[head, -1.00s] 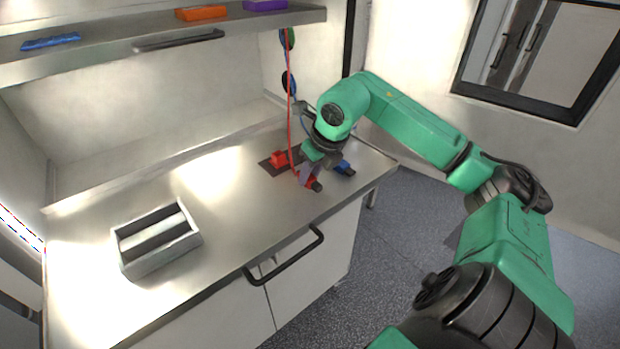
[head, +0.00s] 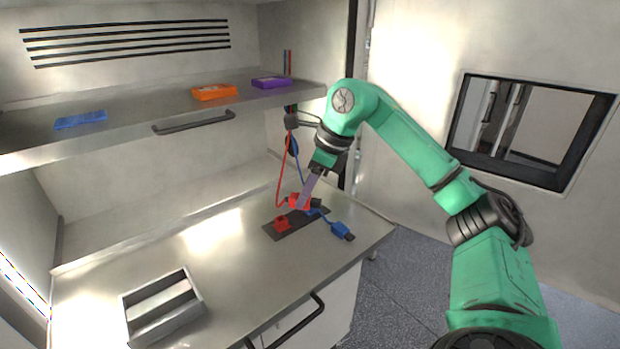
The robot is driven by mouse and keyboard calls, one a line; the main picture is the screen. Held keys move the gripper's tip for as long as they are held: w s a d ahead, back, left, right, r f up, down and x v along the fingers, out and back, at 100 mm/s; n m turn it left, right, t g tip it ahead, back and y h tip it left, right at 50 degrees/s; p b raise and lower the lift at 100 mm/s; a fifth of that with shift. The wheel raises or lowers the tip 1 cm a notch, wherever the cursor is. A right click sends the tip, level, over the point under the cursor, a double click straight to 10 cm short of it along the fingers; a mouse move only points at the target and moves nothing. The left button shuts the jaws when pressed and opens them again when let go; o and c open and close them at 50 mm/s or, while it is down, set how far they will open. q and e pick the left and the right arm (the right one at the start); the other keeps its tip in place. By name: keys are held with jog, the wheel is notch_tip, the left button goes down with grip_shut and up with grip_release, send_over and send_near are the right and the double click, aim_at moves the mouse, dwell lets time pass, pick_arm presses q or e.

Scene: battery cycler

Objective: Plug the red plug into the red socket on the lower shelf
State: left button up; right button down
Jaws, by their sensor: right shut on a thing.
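The red plug (head: 295,200) is held in my right gripper (head: 303,202), which is shut on it. The gripper points down, and the plug seems to be a little above the counter. A red cable (head: 281,180) runs from it up to the back wall. The red socket (head: 281,224) is a small red block on the dark plate (head: 284,233) on the counter, below and left of the plug in the picture. The plug and socket are apart. My left gripper is out of view.
A grey divided tray (head: 196,298) stands at the front left of the counter. The upper shelf (head: 150,107) holds blue, orange and purple boxes and overhangs the back. The middle counter is clear.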

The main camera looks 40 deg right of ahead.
jog(key=f+n+g, duration=0.2)
jog(key=f+n, duration=0.1)
jog(key=n, duration=0.2)
jog(key=f+n+g, duration=0.1)
jog(key=f+n, duration=0.2)
jog(key=n, duration=0.2)
jog(key=d+f+n+g+y+p, duration=0.1)
jog(key=f+n+g, duration=0.1)
jog(key=n, duration=0.4)
jog(key=shift+w+f+g, duration=0.2)
jog(key=shift+f+g, duration=0.1)
jog(key=shift+f, duration=0.4)
jog(key=shift+s+d+f+n, duration=0.1)
jog(key=shift+f+n, duration=0.2)
jog(key=shift+n, duration=0.2)
jog(key=shift+s+d+f+g, duration=0.1)
jog(key=shift+s+f+g, duration=0.05)
jog(key=shift+f+g, duration=0.2)
notch_tip(320, 180, down, 4)
jog(key=b, duration=0.4)
jog(key=shift+f, duration=0.2)
jog(key=c, duration=0.5)
grip_release()
jog(key=shift+r, duration=0.1)
